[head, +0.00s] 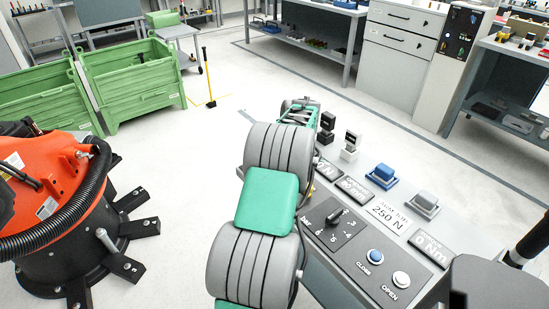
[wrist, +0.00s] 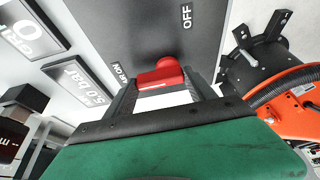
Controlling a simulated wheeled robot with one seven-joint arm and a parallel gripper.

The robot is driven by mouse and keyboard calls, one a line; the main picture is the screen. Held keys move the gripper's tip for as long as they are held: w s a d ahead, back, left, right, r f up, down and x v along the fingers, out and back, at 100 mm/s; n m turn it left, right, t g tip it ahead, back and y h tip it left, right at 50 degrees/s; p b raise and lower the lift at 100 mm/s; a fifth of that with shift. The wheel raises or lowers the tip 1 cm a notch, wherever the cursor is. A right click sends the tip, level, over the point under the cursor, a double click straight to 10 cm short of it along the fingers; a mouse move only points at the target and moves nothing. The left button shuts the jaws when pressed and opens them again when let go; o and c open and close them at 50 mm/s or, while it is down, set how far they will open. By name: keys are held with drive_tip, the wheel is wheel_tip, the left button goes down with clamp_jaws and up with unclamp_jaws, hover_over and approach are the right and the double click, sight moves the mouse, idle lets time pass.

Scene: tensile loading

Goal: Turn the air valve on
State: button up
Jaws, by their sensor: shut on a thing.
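The red air valve handle (wrist: 163,74) sits on a dark grey panel (wrist: 120,25) in the wrist view. An "AIR ON" label (wrist: 122,72) is on the panel to its left and an "OFF" label (wrist: 187,15) is to its upper right. My gripper (wrist: 162,88) is shut on the red handle, with one dark finger on either side of it. In the head view my arm reaches away over the console, and the valve is hidden.
The console has a bar dial (head: 335,218), a blue CLOSE button (head: 375,257) and a white OPEN button (head: 401,279). An orange and black machine (head: 60,200) and green crates (head: 130,80) stand left. Floor between is clear.

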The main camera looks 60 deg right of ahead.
drive_tip(key=o, duration=1.4)
drive_tip(key=v, duration=0.8)
drive_tip(key=shift+w, duration=0.1)
